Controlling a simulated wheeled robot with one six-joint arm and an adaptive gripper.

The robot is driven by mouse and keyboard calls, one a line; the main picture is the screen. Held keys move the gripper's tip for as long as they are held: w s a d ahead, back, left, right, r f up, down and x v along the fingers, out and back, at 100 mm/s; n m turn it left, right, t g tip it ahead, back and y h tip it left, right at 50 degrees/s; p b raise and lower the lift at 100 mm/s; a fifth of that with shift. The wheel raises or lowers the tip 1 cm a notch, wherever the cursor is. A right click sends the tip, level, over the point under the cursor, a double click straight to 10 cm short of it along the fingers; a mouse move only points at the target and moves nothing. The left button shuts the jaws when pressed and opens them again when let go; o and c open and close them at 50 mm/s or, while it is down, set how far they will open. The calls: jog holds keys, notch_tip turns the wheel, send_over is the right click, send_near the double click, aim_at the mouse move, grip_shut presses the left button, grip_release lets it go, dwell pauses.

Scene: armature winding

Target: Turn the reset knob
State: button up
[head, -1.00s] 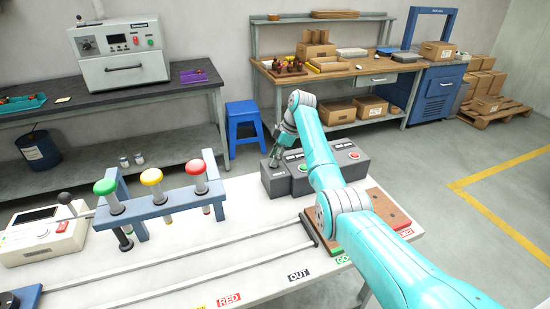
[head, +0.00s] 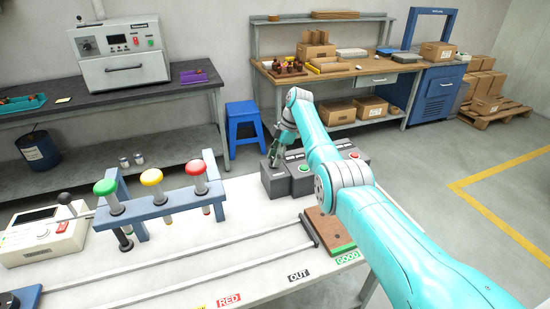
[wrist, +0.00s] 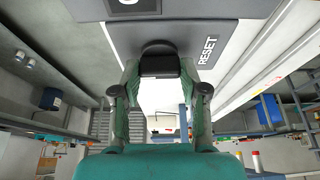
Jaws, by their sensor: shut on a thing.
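The grey control box (head: 285,184) stands at the back right of the white bench, with a green button (head: 304,168) and a red button (head: 354,155) on top. My gripper (head: 273,158) is over the box's left end. In the wrist view, the dark reset knob (wrist: 160,62) sits between the fingers of my gripper (wrist: 161,88), beside the RESET label (wrist: 208,50) on the panel. The fingers are closed on the knob. In the head view the knob is hidden by the gripper.
A blue rack (head: 155,216) with green, yellow and red-topped handles stands left of the box. A wooden board (head: 326,228) lies right of the rails, partly behind my arm. A blue stool (head: 244,125) stands behind the bench.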

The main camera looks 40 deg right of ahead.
jog(key=o, duration=1.1)
jog(key=shift+o, duration=0.2)
jog(key=v, duration=1.2)
jog(key=shift+d, duration=0.1)
jog(key=shift+s, duration=0.1)
